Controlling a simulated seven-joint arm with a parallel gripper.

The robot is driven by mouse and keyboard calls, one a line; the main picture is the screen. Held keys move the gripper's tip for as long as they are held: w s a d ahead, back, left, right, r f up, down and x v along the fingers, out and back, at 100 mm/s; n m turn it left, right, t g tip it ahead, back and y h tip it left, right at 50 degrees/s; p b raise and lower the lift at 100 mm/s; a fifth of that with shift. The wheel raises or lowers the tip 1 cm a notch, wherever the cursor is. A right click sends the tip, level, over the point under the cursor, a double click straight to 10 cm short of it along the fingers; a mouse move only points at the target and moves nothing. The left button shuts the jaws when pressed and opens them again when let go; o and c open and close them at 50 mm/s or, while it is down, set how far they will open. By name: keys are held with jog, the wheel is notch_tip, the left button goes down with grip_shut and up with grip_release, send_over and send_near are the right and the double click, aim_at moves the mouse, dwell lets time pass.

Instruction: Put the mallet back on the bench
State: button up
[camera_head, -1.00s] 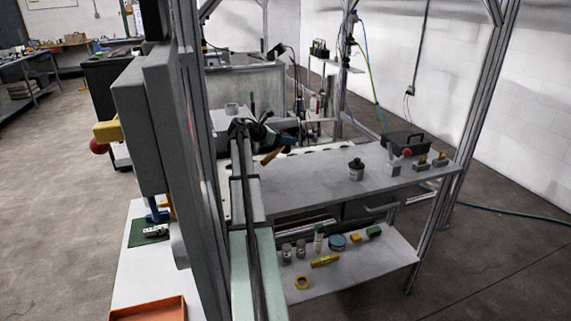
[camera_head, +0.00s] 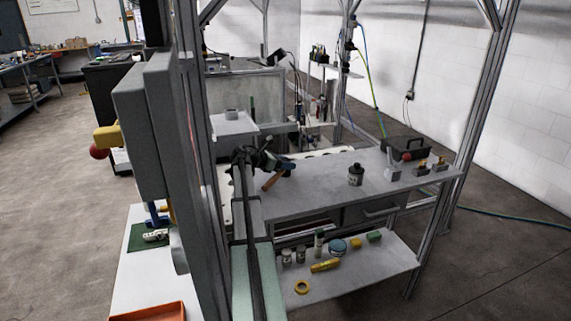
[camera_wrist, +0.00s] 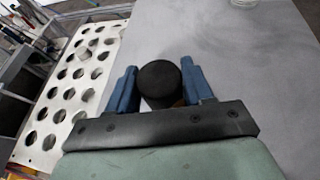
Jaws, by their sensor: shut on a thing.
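My gripper (camera_head: 278,164) is over the back left part of the grey bench (camera_head: 325,193). Its blue fingers in the wrist view (camera_wrist: 161,86) are shut on the mallet, whose round black end (camera_wrist: 160,80) shows between them. In the head view the mallet's brown wooden handle (camera_head: 271,181) hangs tilted down from the gripper. The mallet's other end is hidden by the gripper. I cannot tell whether the mallet touches the bench top, which also shows in the wrist view (camera_wrist: 235,60).
A dark bottle (camera_head: 355,175) stands on the bench, with small blocks (camera_head: 420,169) and a black toolbox (camera_head: 408,146) farther right. A white plate with holes (camera_wrist: 75,85) lies left of the bench top. The bench's front middle is clear. A lower shelf (camera_head: 375,262) holds several small items.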

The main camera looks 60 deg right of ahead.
aim_at(276, 177)
jog(key=o, duration=1.4)
jog(key=shift+f, duration=0.1)
jog(key=shift+c, duration=0.2)
jog(key=shift+w+a+r, duration=0.1)
jog(key=shift+a+r, duration=0.05)
jog(key=shift+r, duration=0.05)
jog(key=shift+v, duration=3.6)
